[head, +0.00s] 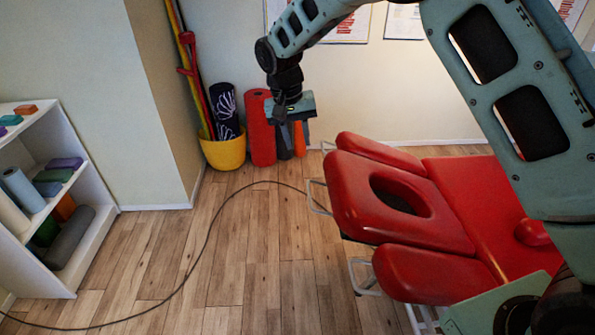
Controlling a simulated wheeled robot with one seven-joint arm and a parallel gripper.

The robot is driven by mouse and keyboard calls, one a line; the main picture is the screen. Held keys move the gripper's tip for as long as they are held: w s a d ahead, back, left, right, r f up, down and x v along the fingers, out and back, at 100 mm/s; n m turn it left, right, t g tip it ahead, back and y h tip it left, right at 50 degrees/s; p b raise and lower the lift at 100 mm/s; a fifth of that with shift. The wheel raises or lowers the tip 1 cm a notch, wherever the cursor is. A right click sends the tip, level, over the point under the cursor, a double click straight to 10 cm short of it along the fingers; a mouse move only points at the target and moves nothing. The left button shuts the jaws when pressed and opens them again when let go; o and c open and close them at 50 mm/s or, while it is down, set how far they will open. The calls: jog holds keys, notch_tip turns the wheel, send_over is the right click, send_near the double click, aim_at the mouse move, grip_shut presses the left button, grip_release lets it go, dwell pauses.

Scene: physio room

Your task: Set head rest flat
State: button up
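The head rest (350,196) is a red padded section with a dark oval face hole, at the left end of the red treatment table (465,185). It seems set at an angle to the main pad, with its left end higher, but the exact tilt is hard to judge. My gripper (293,112) hangs from my arm at upper centre, up and left of the head rest and apart from it. Its fingers are small and dark here, so I cannot tell whether they are open. I see nothing held. My arm hides part of the table at right.
Red arm pads (375,150) (430,275) flank the head rest, with pale metal frames (318,196) at its left. A yellow bucket (224,152) and rolled mats (261,128) stand by the wall. A white shelf (85,225) is at left. A cable (200,250) crosses the open wooden floor.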

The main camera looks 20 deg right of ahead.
aim_at(309, 192)
jog(key=d+f+p, duration=0.1)
jog(key=f, duration=0.4)
jog(key=d+f+p, duration=0.1)
jog(key=f, duration=0.5)
jog(key=d+f+p, duration=0.1)
jog(key=f+p, duration=0.1)
jog(key=f, duration=0.4)
jog(key=shift+d+f, duration=0.1)
grip_shut()
